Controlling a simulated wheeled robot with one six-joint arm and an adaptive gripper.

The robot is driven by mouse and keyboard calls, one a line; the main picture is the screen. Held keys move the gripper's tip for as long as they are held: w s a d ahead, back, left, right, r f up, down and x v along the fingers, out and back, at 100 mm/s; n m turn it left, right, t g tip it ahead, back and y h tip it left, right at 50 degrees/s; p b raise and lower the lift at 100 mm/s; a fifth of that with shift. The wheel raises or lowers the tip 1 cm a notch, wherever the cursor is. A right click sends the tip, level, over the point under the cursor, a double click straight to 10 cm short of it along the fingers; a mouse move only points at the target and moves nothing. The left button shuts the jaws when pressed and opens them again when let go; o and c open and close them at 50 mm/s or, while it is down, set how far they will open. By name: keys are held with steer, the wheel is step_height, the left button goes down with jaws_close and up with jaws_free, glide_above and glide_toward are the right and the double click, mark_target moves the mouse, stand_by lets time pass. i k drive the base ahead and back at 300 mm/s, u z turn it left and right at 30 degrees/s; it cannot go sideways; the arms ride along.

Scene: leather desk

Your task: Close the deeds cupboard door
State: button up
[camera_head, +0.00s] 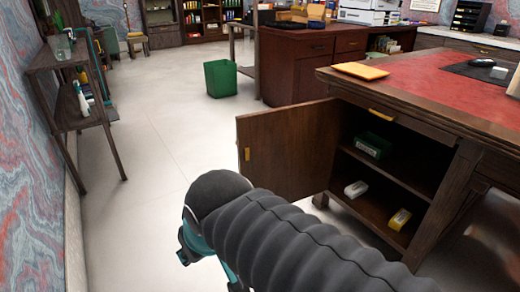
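The deeds cupboard door (291,146) is brown wood with a small brass handle (247,154) near its free edge. It stands wide open, swung out to the left of the desk. The open cupboard (389,184) under the leather-topped desk (436,82) shows a green box (373,145) on the upper shelf and a white item (356,188) and a yellow item (399,219) below. My gripper (205,255) is at the lower left of the door, apart from the handle in the picture. My ribbed dark arm hides most of it, so its fingers cannot be made out.
A green bin (220,78) stands on the pale floor near another desk (305,60). A dark shelf rack (72,110) stands along the left wall. A yellow folder (361,71) lies on the leather desk. The floor left of the door is clear.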

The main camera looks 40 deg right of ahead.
mark_target(292, 148)
steer(key=i, duration=2.9)
steer(key=z, duration=3.15)
steer(key=i, duration=0.15)
steer(key=z, duration=0.65)
